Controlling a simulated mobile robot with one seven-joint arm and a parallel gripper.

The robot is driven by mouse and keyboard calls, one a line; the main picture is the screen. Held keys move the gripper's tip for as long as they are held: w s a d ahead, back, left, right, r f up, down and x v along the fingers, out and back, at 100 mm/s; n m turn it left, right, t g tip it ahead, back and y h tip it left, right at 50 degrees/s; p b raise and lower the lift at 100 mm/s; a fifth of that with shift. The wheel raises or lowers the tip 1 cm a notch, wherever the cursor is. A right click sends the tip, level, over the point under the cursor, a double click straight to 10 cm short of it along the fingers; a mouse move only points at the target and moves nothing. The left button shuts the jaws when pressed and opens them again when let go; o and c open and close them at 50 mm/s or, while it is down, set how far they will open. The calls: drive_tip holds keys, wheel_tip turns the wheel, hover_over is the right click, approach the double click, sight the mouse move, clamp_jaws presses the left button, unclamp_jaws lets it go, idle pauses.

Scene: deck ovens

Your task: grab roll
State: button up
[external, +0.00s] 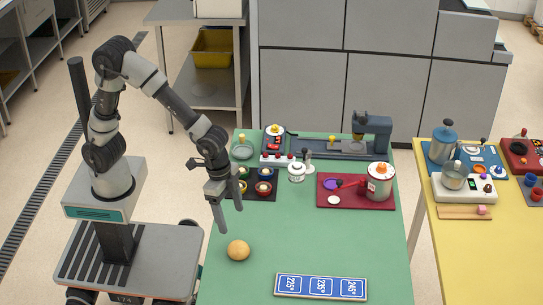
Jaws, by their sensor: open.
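A round golden-brown roll (238,250) lies on the green table (344,233) near its left edge. My gripper (231,219) points down above the roll, close to it. Its two fingers are apart, with nothing between them. The fingertips look a little above the roll's top; from this one view I cannot tell the exact gap or how well they line up over it.
A blue sign with temperature numbers (320,286) lies on the front of the green table. Behind the roll are a dark tray with small cups (262,196) and a red board (330,204) with a white pot. A yellow table (480,255) stands at right.

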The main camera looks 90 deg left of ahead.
sight(237, 244)
drive_tip(key=f, duration=0.5)
drive_tip(key=w+f+b, duration=0.1)
drive_tip(key=f, duration=0.2)
drive_tip(key=shift+d+f, duration=0.1)
drive_tip(key=shift+d, duration=0.1)
drive_tip(key=f, duration=0.5)
drive_tip(key=shift+w+d+f+b, duration=0.1)
drive_tip(key=shift+w+d+b, duration=0.2)
drive_tip(key=shift+b, duration=0.1)
drive_tip(key=c, duration=1.1)
